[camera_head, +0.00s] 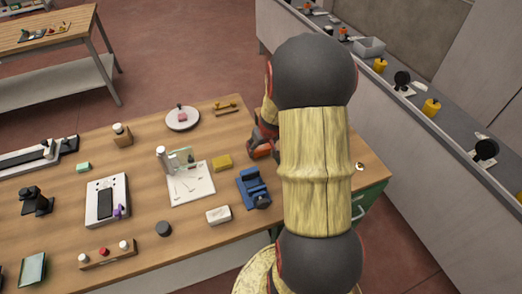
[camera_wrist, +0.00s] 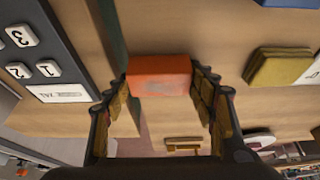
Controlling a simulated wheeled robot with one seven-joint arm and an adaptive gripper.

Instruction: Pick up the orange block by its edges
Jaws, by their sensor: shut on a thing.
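The orange block (camera_wrist: 158,72) sits between the two padded fingers of my gripper (camera_wrist: 160,84) in the wrist view. The fingers are shut on its left and right edges, and its near face is plain to see. In the head view the orange block (camera_head: 261,150) shows as a small orange patch at the right part of the wooden table. My arm covers most of my gripper there. I cannot tell whether the block touches the table or is just above it.
A yellow block (camera_head: 222,162) and a blue vise (camera_head: 253,189) are close to the left of my arm. A white plate (camera_head: 174,123) with a pink piece stands farther back. A dark panel with numbered keys (camera_wrist: 35,55) shows at the left in the wrist view.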

